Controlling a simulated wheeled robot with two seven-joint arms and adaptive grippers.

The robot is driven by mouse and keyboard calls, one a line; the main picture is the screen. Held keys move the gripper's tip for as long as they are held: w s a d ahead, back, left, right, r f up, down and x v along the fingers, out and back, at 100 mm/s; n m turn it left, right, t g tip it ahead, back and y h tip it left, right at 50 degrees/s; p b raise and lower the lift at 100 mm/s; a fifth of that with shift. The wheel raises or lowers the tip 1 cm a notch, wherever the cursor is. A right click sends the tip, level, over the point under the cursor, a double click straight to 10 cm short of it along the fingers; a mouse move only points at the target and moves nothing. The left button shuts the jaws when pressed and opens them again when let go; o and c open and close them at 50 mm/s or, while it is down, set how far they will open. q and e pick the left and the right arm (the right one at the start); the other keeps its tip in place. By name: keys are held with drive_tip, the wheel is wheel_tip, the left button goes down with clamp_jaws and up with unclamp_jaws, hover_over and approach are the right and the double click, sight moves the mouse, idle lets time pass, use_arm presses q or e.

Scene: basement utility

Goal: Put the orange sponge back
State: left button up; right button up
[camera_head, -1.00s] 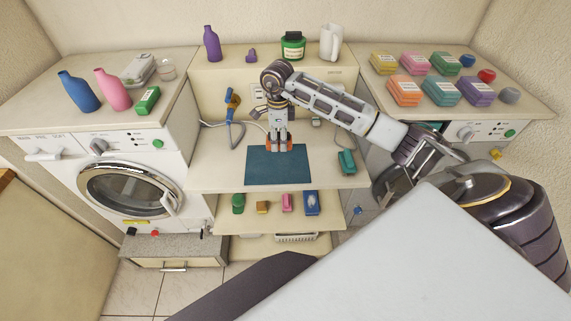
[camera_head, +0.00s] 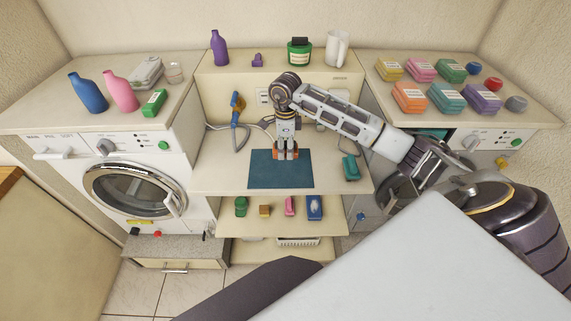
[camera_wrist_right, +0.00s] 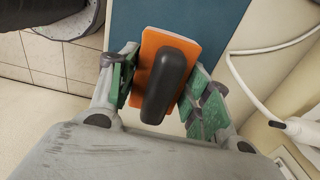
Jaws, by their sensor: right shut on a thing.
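The orange sponge (camera_wrist_right: 183,45) has a dark raised grip and shows between the fingers of my right gripper (camera_wrist_right: 160,85) in the right wrist view. The gripper is shut on it. In the head view my right gripper (camera_head: 286,154) points down over the back part of a teal mat (camera_head: 280,178), with orange showing at its fingertips. Whether the sponge touches the mat cannot be told. My left gripper is not in view.
Several coloured packs, such as an orange one (camera_head: 409,98), stand on the right machine top. A teal object (camera_head: 350,168) lies right of the mat. A lower shelf (camera_head: 240,228) holds a green item (camera_head: 241,207) and others.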

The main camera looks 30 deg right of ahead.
hover_over(286, 169)
drive_tip(key=shift+w+f+p, duration=0.1)
drive_tip(key=shift+f+p, duration=0.2)
drive_tip(key=shift+f, duration=1.85)
drive_tip(key=shift+f, duration=0.1)
drive_tip(key=shift+f+p, duration=0.3)
drive_tip(key=shift+f, duration=1.5)
drive_tip(key=shift+f, duration=0.1)
drive_tip(key=o, duration=1)
